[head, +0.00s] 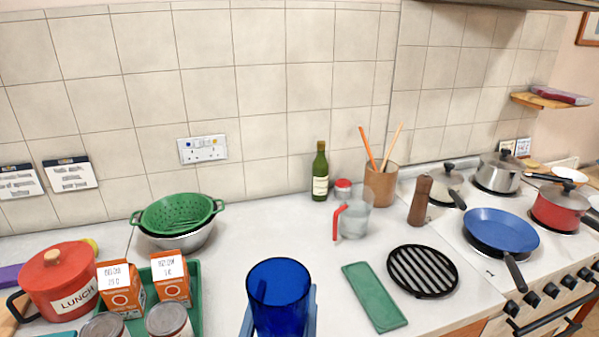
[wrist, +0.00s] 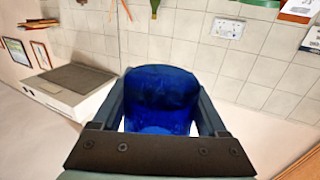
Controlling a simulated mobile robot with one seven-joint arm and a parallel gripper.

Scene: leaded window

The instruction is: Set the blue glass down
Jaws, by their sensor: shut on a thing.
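The blue glass (head: 278,283) is at the bottom middle of the head view, upright with its open rim up. My gripper (head: 281,305) is shut on it, with one finger on each side. The glass's base is cut off by the frame edge, so I cannot tell whether it touches the worktop. In the wrist view the blue glass (wrist: 160,92) fills the space between the fingers of my gripper (wrist: 160,100). The pale worktop (head: 262,225) lies behind the glass.
Left are a green tray (head: 195,290) with cartons and tins, a red lunch pot (head: 60,283) and a green colander (head: 178,213). Right are a green mat (head: 375,297), black trivet (head: 422,271), measuring jug (head: 353,219) and hob with a blue pan (head: 500,230). Worktop between colander and jug is clear.

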